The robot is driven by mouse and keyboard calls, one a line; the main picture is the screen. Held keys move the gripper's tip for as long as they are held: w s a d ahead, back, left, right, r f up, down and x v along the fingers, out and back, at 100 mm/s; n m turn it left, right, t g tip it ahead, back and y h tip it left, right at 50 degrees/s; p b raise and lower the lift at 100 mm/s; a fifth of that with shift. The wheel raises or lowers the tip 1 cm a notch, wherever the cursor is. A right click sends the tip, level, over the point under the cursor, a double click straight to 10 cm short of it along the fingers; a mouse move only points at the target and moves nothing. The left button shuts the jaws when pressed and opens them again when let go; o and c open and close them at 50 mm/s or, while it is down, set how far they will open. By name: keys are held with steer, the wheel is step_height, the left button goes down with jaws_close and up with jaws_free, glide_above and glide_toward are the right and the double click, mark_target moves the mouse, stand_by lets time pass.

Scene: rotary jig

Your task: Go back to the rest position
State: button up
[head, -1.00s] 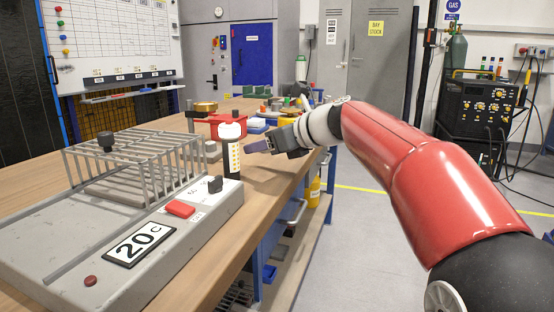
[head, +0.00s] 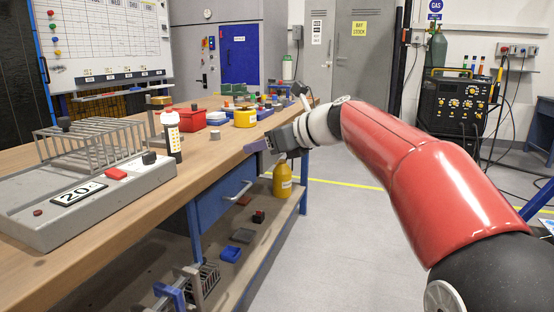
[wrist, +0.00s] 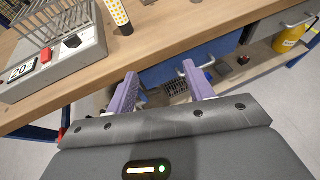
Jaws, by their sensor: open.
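My gripper (head: 258,146) is at the end of my red arm, just off the front edge of the wooden workbench (head: 120,222) in the head view. In the wrist view my gripper (wrist: 162,92) shows two purple fingers spread apart with nothing between them. Past the fingers are the bench edge, a blue drawer front with a handle, and the lower shelf.
A grey jig (head: 100,200) with a wire cage and a "20" display stands on the bench. A white and black bottle (head: 171,135) stands beside it. A yellow container (head: 282,180) sits on the lower shelf. The floor right of the bench is clear.

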steer(key=s+d+f+n+h, duration=0.3)
steer(key=s+d+f+n, duration=0.3)
steer(key=s, duration=0.5)
steer(key=s+d+f+n+g+h, duration=0.1)
steer(key=s+d+f+n+h, duration=0.3)
steer(key=s+f+n, duration=0.6)
steer(key=s+d+f+n+g+h, duration=0.1)
steer(key=s+d+f+n+h, duration=0.2)
steer(key=s+d+f+n, duration=0.5)
steer(key=s+n, duration=0.1)
steer(key=s, duration=0.3)
steer(key=shift+s+d+h, duration=0.15)
steer(key=shift+d+h, duration=0.1)
steer(key=shift+h, duration=0.15)
steer(key=shift+f, duration=0.1)
